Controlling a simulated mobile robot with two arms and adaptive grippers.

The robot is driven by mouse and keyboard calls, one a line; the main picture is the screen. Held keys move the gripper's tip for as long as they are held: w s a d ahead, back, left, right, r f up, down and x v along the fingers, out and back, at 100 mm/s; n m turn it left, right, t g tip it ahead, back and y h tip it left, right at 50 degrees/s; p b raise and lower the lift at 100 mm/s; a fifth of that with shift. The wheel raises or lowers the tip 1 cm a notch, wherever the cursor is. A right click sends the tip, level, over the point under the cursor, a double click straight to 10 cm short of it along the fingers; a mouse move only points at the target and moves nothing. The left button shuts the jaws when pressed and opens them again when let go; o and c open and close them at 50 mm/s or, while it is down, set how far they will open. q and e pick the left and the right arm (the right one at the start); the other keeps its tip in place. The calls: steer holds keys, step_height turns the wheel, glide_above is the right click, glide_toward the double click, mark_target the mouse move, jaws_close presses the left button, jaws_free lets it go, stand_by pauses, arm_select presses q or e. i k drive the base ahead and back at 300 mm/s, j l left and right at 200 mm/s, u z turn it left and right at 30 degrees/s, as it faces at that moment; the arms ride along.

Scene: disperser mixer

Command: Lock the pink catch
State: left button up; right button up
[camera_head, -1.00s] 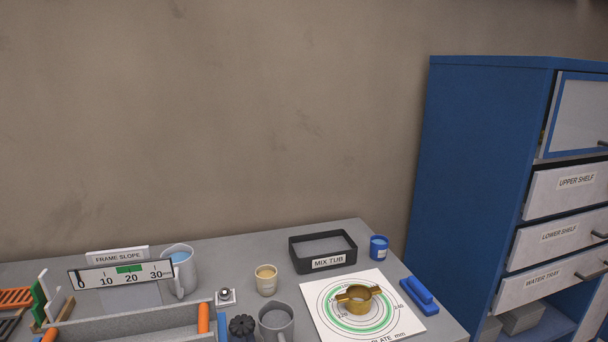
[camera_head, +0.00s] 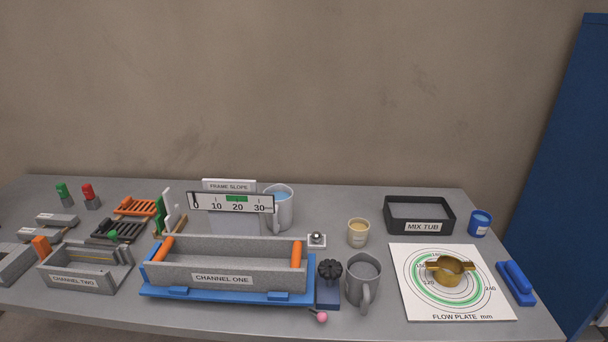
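The pink catch (camera_head: 322,317) is a small pink ball on a short stem. It sits at the table's front edge, just below the blue block under the black knob (camera_head: 329,269). It is beside the right end of the blue base frame (camera_head: 222,294) that carries the grey trough labelled CHANNEL ONE (camera_head: 226,267). Whether the catch is locked is too small to tell. Neither of my grippers is in view.
A grey jug (camera_head: 362,282) stands close to the right of the knob. The flow plate (camera_head: 415,302) with a brass ring (camera_head: 450,271) lies further right. CHANNEL TWO (camera_head: 76,281) is at left. The slope gauge (camera_head: 231,202) stands behind CHANNEL ONE. A blue cabinet (camera_head: 560,180) is at far right.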

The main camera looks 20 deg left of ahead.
mark_target(322, 317)
steer(key=u, duration=0.85)
steer(key=i+j+z, duration=0.15)
steer(key=j, duration=0.15)
steer(key=j+z, duration=0.15)
steer(key=i+j, duration=0.05)
steer(key=j, duration=0.05)
